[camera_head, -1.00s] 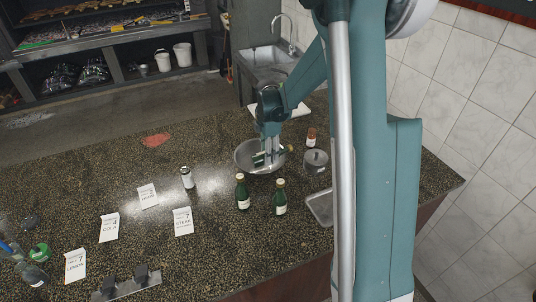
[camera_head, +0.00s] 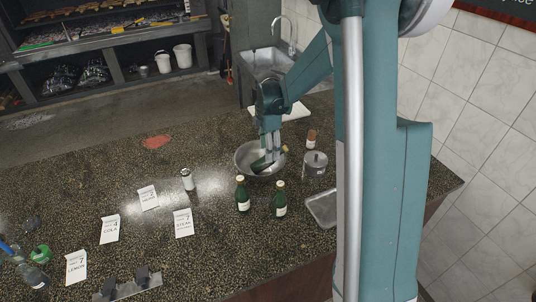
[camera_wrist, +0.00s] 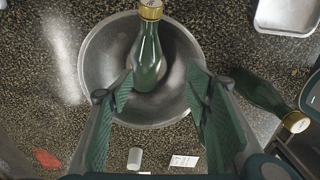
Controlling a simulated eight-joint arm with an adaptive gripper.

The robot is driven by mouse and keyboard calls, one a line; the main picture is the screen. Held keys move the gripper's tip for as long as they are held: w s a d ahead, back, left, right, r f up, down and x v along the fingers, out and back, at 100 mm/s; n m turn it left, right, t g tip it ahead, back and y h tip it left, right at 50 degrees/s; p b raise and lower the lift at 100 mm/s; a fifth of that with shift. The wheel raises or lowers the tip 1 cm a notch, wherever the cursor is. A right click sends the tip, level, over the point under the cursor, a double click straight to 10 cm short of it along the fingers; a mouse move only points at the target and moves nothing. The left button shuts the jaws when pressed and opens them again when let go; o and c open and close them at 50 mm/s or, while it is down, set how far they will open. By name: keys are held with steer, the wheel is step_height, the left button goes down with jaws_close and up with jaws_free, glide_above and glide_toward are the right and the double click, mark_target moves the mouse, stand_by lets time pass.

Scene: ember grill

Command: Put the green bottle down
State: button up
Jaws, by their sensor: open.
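A green bottle (camera_head: 262,163) with a gold cap lies tilted in the metal bowl (camera_head: 240,159), its neck over the rim. In the wrist view this bottle (camera_wrist: 147,58) lies in the bowl (camera_wrist: 95,62) with its cap towards the top. My gripper (camera_head: 271,153) is over the bowl. In the wrist view my gripper (camera_wrist: 160,90) is open, its fingers apart on either side of the bottle's lower end, with gaps visible. Two more green bottles, a left one (camera_head: 242,194) and a right one (camera_head: 279,199), stand on the counter in front of the bowl.
A lidded metal pot (camera_head: 315,164), a brown-red shaker (camera_head: 311,138) and a metal tray (camera_head: 322,208) are right of the bowl. A silver shaker (camera_head: 187,179) and several white cards are left.

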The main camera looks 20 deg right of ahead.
step_height(320, 180, up, 9)
steer(key=shift+r, duration=0.15)
stand_by(0.4)
stand_by(0.5)
steer(key=s+a+r+m+t, duration=0.2)
steer(key=s+a+r+m, duration=0.25)
steer(key=s, duration=0.35)
steer(key=s+a+r+m+t, duration=0.1)
steer(key=s+a+r+m, duration=0.25)
steer(key=s+r, duration=0.35)
steer(key=s+a+f+m+t, duration=0.1)
steer(key=s+a+m+t, duration=0.1)
steer(key=s+m, duration=0.3)
steer(key=s+a+f+m+t, duration=0.1)
steer(key=s+m, duration=0.4)
steer(key=s, duration=0.8)
steer(key=shift+s+a+f+t, duration=0.25)
steer(key=shift+a+t, duration=0.35)
steer(key=shift+a, duration=0.35)
